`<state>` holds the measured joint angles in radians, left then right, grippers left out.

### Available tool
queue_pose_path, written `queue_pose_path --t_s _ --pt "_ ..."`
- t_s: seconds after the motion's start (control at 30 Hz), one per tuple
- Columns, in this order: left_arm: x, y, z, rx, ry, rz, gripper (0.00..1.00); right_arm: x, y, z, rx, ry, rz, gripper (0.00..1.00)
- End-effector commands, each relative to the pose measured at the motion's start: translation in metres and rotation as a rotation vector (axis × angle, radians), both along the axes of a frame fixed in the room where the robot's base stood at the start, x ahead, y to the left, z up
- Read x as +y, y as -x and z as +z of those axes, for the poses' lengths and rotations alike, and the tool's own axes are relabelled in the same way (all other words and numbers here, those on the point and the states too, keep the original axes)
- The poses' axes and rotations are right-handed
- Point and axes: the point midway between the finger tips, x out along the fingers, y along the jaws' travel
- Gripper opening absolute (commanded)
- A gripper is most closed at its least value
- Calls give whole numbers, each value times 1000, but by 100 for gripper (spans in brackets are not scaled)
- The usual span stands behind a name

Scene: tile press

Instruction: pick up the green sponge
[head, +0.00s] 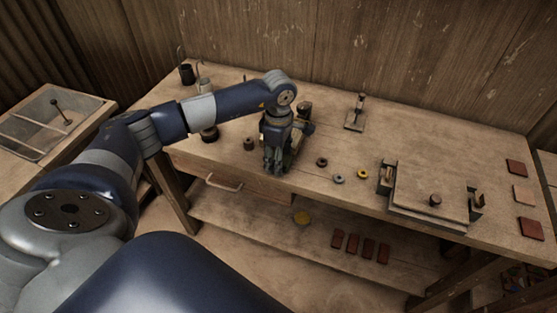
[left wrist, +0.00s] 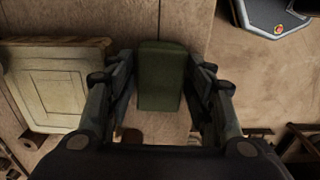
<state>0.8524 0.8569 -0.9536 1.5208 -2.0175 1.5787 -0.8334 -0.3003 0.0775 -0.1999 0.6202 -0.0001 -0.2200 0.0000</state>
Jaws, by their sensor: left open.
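The green sponge (left wrist: 162,75) is a dark green block in the middle of the left wrist view. It lies between the two fingers of my left gripper (left wrist: 160,88), which is open, with a finger on either side. Whether the fingers touch it I cannot tell. In the head view my left gripper (head: 277,165) points down at the front edge of the workbench (head: 330,120), above the drawer. The sponge is mostly or wholly hidden behind the gripper there. My right gripper is not in view.
Small rings (head: 338,179) lie right of the gripper, and a flat press (head: 425,190) stands farther right. A small stand (head: 355,115) is at the back. Red tiles (head: 368,248) lie on the lower shelf.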

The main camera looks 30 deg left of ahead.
Motion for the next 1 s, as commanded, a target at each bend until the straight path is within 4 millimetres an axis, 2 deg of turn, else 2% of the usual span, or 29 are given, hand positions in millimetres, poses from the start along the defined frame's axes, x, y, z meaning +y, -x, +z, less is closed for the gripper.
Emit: queue_pose_path --t_s 0.03,0.1,0.13,0.57,0.67,0.87,1.0 --pt "0 0 0 0 0 0 42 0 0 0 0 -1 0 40" --pt "0 0 0 0 0 0 26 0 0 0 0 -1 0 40" --pt "0 0 0 0 0 0 22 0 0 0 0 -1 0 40" --pt "0 -1 3 -1 0 -1 21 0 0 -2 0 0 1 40" --pt "0 -1 9 -3 0 -1 21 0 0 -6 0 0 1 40" --pt "0 -2 34 -6 0 1 21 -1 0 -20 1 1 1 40" --pt "-30 8 35 -1 1 -8 21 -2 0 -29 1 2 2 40"
